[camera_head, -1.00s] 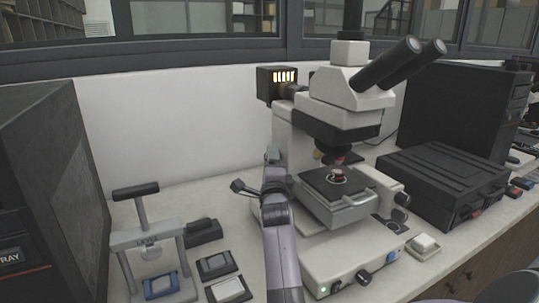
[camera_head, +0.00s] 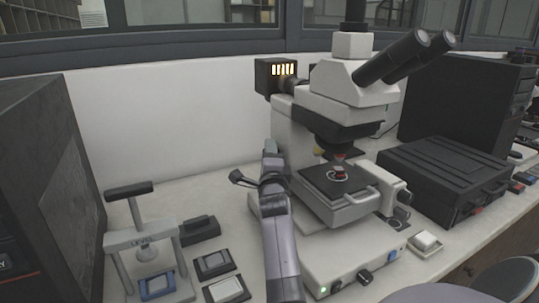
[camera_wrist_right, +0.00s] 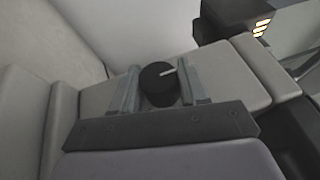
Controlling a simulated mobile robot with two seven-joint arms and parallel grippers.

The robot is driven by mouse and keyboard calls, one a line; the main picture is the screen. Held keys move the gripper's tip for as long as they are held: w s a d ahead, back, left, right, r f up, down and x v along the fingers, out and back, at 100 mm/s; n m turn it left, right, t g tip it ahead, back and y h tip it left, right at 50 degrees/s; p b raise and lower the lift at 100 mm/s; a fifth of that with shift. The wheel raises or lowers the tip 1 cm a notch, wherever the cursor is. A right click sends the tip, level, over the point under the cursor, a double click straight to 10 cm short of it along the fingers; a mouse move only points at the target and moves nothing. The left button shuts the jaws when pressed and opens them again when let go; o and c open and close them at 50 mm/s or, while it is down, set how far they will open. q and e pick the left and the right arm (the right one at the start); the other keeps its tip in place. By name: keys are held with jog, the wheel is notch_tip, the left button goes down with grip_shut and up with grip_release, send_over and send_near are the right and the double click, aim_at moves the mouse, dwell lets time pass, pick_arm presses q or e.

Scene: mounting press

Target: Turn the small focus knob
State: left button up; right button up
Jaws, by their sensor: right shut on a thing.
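The white microscope (camera_head: 300,150) stands on the bench with its black stage and a small red-and-white sample (camera_head: 340,172) on it. My right gripper (camera_head: 271,150) is at the left side of the microscope body; its fingertips are hard to make out in the head view. In the right wrist view, the small focus knob (camera_wrist_right: 158,86) is a black round knob with a white pointer line, on the pale microscope side. My right gripper (camera_wrist_right: 161,74) has one finger on each side of the knob and is shut on it. The pointer slants up to the right. My left gripper is not in view.
A small hand press (camera_head: 143,238) and several small trays (camera_head: 213,264) sit on the bench to the left. A dark cabinet (camera_head: 50,190) stands at the far left. A black case (camera_head: 445,175) is to the right. The lit lamp housing (camera_head: 283,75) is behind the microscope; it also shows in the wrist view (camera_wrist_right: 262,27).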

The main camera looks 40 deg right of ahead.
jog(key=shift+r+n+g+y+p, duration=0.3)
jog(key=shift+n+g+y+p, duration=0.15)
jog(key=shift+y+p, duration=0.55)
jog(key=shift+g+p, duration=0.55)
jog(key=shift+g, duration=0.1)
jog(key=shift+n+g+y, duration=0.35)
jog(key=shift+g+y, duration=0.05)
jog(key=n+g+y, duration=0.1)
jog(key=g, duration=0.1)
jog(key=shift+f+g+y, duration=0.1)
jog(key=shift+g+y, duration=0.3)
jog(key=n+g+y, duration=0.1)
jog(key=g, duration=0.2)
jog(key=shift+y, duration=0.3)
jog(key=g+y, duration=0.1)
jog(key=g, duration=0.1)
jog(key=n+g, duration=0.1)
jog(key=g, duration=0.2)
jog(key=shift+f+y, duration=0.15)
jog(key=shift+y, duration=0.25)
jog(key=shift+g, duration=0.3)
